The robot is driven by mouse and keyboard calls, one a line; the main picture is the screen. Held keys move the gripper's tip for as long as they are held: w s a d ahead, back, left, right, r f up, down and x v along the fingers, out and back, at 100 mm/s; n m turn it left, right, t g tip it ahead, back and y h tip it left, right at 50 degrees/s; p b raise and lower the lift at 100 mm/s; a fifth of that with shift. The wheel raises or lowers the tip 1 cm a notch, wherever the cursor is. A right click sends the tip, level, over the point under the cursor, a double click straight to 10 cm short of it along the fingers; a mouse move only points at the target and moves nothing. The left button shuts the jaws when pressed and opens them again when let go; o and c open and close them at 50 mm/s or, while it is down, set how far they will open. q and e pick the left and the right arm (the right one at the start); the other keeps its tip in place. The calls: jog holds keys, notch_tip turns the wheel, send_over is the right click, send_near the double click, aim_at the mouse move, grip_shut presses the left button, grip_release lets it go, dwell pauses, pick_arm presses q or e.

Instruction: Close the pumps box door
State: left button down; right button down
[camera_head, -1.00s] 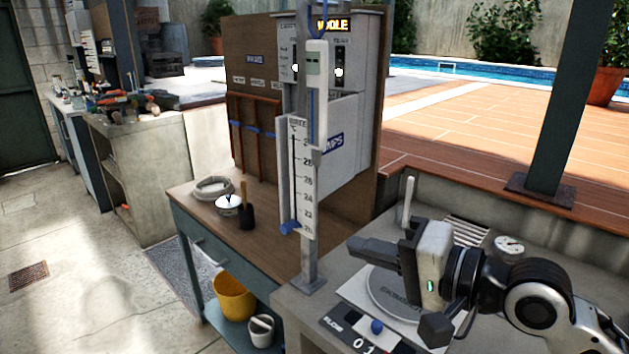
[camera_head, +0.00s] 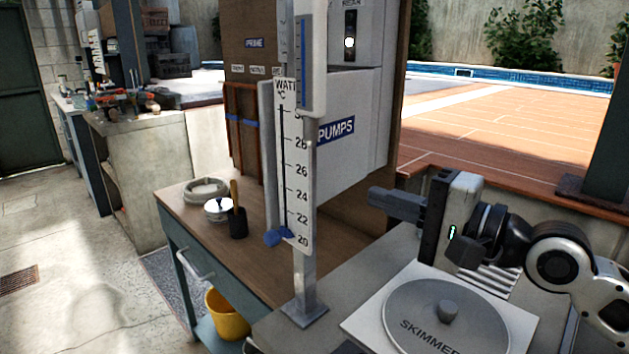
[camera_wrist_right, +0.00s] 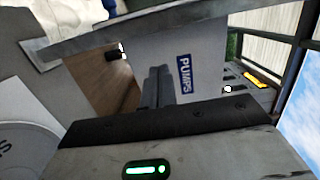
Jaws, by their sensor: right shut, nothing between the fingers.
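The pumps box door (camera_head: 350,155) is a light grey panel with a blue PUMPS label. It stands out from the brown board at an angle, behind the thermometer post. How far it is open is hard to tell. In the right wrist view the labelled panel (camera_wrist_right: 205,75) lies just beyond my fingers. My right gripper (camera_head: 372,197) is shut and empty, its fingers pointing left, lower right of the panel. Its closed fingers also show in the right wrist view (camera_wrist_right: 156,72). I see no contact with the door. My left gripper is out of view.
The thermometer post (camera_head: 305,260) stands before the panel's left part. A round skimmer lid (camera_head: 440,315) lies below my right arm. A dark post (camera_head: 607,120) stands at right.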

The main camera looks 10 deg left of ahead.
aim_at(313, 177)
pick_arm(q)
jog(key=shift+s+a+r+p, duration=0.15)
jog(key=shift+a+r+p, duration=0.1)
jog(key=shift+p, duration=0.55)
pick_arm(e)
jog(key=x, duration=1.2)
jog(key=shift+a, duration=0.35)
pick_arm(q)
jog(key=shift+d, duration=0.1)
